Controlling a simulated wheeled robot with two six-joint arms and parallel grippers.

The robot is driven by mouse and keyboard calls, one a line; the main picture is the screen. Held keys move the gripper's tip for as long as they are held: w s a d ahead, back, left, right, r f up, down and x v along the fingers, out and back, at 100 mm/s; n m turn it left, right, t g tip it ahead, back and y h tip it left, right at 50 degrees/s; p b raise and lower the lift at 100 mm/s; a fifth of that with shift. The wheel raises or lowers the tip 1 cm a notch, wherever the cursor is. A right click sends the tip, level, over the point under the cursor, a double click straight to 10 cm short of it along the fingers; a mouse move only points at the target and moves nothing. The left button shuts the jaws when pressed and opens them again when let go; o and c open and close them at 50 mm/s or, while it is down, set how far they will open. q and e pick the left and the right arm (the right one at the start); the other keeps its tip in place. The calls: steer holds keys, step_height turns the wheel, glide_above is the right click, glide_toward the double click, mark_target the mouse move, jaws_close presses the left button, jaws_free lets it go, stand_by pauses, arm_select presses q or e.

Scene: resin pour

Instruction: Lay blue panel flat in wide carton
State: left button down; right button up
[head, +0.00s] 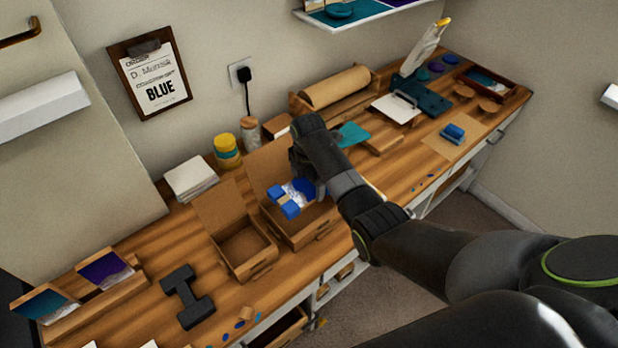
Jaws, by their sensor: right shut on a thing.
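The blue panel (304,188), blue and white with small blue blocks (289,208) at its near edge, is at the mouth of the wide carton (317,227). The carton stands open on the bench with its lid flap (268,166) raised behind. My right gripper (303,172) reaches in from the right over the carton, shut on the panel; its fingers are mostly hidden behind my wrist. I cannot tell whether the panel touches the carton's floor. My left gripper is not in view.
A smaller empty open carton (242,246) stands just left. A black H-shaped object (187,297) lies farther left. A brown roll (335,86) is at the back. A clipboard reading BLUE (150,70) hangs on the wall.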

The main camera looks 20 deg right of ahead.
steer(key=shift+f+b, duration=0.55)
step_height(320, 180, down, 4)
steer(key=b, duration=0.4)
steer(key=shift+f+b, duration=0.1)
steer(key=shift+b, duration=0.3)
steer(key=shift+f+b, duration=0.3)
steer(key=shift+f, duration=0.5)
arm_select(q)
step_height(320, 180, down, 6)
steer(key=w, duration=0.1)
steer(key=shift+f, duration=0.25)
arm_select(e)
steer(key=o, duration=0.9)
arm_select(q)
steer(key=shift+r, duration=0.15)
arm_select(e)
steer(key=shift+r, duration=0.1)
step_height(320, 180, up, 8)
steer(key=p, duration=0.9)
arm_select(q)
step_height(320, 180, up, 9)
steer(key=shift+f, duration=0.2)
